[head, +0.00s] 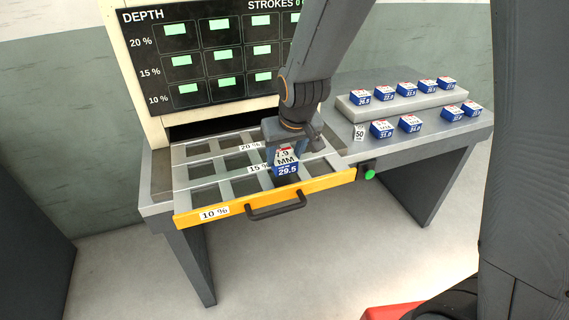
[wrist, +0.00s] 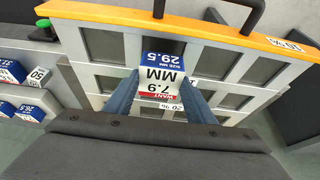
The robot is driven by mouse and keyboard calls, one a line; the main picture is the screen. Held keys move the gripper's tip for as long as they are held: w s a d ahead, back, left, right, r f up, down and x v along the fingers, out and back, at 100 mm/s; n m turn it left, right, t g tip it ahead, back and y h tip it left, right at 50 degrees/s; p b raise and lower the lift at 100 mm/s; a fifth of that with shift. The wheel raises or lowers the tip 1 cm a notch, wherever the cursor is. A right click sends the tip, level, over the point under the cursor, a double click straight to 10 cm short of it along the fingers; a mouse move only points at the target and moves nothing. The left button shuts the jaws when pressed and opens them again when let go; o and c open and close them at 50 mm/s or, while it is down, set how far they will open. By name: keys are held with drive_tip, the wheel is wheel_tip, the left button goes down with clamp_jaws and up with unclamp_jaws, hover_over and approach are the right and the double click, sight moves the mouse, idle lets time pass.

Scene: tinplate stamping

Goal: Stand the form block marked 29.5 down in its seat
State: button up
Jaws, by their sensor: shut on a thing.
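The form block marked 29.5 (head: 287,168) is blue and white, with "7.9 MM" on its top label. My gripper (head: 284,148) is shut on it, pointing down over the open drawer tray (head: 263,182). In the wrist view the block (wrist: 162,62) sits between the two blue fingers of my gripper (wrist: 160,92). It overlaps a middle opening of the row by the yellow front. The tray has rows of square seats, labelled 10 %, 15 % and 20 %. The block hides the seat beneath, so I cannot tell whether its base is inside or above it.
The yellow drawer front (head: 330,183) carries a dark handle (head: 276,206). Several other blue-and-white blocks stand at the right, some on a raised grey ledge (head: 400,105). A depth panel (head: 217,55) rises behind.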

sight(286, 160)
drive_tip(key=shift+f, duration=1.7)
drive_tip(key=shift+f, duration=0.15)
drive_tip(key=o, duration=1.3)
